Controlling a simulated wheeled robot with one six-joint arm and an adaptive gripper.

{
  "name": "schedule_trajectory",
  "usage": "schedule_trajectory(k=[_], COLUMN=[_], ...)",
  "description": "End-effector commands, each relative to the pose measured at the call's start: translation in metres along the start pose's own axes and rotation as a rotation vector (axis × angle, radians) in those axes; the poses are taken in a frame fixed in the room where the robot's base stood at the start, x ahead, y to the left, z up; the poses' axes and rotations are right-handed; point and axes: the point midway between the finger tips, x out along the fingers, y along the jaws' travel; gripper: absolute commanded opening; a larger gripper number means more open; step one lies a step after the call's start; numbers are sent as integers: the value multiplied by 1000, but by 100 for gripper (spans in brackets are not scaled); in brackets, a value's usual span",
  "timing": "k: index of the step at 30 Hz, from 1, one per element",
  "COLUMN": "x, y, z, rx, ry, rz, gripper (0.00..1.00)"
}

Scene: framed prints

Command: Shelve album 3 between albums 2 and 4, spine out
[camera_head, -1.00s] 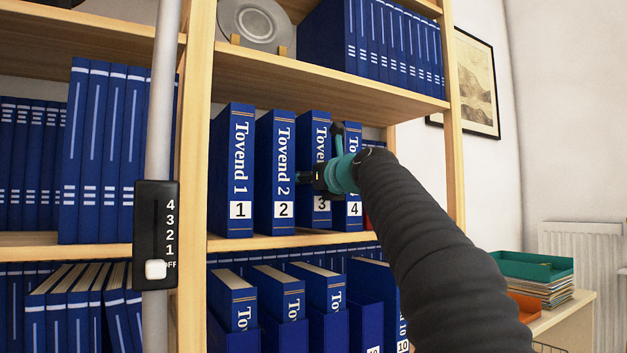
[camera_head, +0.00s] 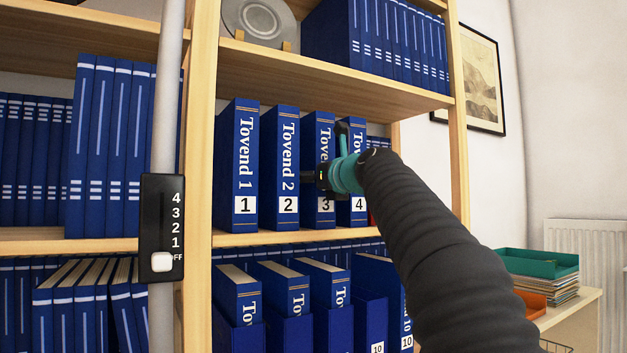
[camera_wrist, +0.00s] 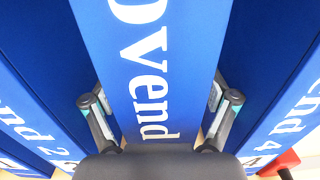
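Album 3 (camera_head: 319,165) stands upright on the middle shelf, spine out, between album 2 (camera_head: 287,165) and album 4 (camera_head: 359,205). All are blue with white lettering and number labels; their spines look roughly in line. My gripper (camera_head: 325,180) is at the spine of album 3 and hides part of it and of album 4. In the wrist view, the spine of album 3 (camera_wrist: 150,70) runs between the two fingers of my gripper (camera_wrist: 160,100). The fingers look open, one close to each side of the spine; contact is not clear.
Album 1 (camera_head: 237,165) stands left of album 2. The upper shelf board (camera_head: 330,75) runs above the albums, and more blue volumes fill the shelf below. A small red thing (camera_wrist: 280,165) shows by album 4. A green tray (camera_head: 535,262) is at right.

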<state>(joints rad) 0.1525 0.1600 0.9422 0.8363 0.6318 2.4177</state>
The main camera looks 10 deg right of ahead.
Motion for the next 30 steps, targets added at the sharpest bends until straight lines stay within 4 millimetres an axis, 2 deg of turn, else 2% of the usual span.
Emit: schedule_trajectory(k=[4, 8, 11, 24, 30], x=[0, -8, -21, -99, -117], y=[0, -1, 0, 0, 0], z=[-3, -1, -1, 0, 0], rx=[1, 0, 0, 0, 0], ry=[5, 4, 2, 0, 0], rz=[1, -1, -1, -2, -1], gripper=[86, 86, 86, 86, 86])
